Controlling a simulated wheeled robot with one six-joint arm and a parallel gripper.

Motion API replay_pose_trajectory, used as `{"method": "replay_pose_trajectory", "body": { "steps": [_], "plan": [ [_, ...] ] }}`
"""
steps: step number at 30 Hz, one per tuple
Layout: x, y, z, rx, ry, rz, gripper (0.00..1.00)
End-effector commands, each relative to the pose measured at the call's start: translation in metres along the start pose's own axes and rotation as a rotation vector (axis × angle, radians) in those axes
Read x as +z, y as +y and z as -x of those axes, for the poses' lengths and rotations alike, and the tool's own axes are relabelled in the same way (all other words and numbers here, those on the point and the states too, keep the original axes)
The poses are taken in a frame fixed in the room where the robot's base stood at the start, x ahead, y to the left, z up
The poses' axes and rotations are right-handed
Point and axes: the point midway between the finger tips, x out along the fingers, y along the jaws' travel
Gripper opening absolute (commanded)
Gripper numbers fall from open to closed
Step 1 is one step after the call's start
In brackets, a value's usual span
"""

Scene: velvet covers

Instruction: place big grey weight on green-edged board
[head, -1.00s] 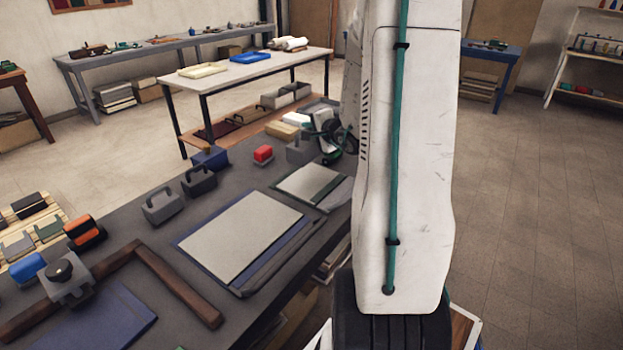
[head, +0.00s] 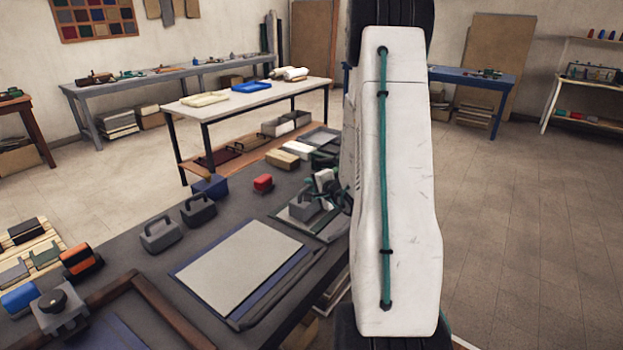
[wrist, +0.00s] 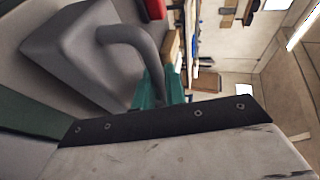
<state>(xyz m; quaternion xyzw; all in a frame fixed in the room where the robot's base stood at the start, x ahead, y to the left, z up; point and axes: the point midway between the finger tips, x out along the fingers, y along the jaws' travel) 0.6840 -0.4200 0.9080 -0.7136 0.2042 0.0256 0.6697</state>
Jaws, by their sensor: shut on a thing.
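The big grey weight (head: 303,208) is over the green-edged board (head: 322,226) in the head view. I cannot tell whether its base touches the board. My gripper (head: 325,188) is shut on the weight, partly hidden beside my arm. In the wrist view the weight (wrist: 70,55) is large at the left, with its curved handle by a green finger (wrist: 158,92). A dark green strip at the lower left there looks like the board's edge (wrist: 28,130).
A blue-edged board (head: 240,265) lies to the left, empty. Two grey weights with handles (head: 160,234) (head: 198,210) stand behind it. A red block (head: 263,183) and a blue box (head: 210,187) are farther back. Pale blocks (head: 284,160) lie beyond the weight.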

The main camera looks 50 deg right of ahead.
Motion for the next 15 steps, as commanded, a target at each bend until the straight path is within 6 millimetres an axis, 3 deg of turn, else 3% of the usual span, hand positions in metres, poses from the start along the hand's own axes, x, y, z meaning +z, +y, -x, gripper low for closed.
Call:
{"method": "replay_pose_trajectory", "body": {
  "steps": [14, 15],
  "plan": [
    [-0.0010, 0.0018, -0.0027, -0.011, 0.002, 0.004, 0.00],
    [0.0007, 0.0064, -0.0021, 0.000, 0.000, 0.000, 0.21]
  ]
}}
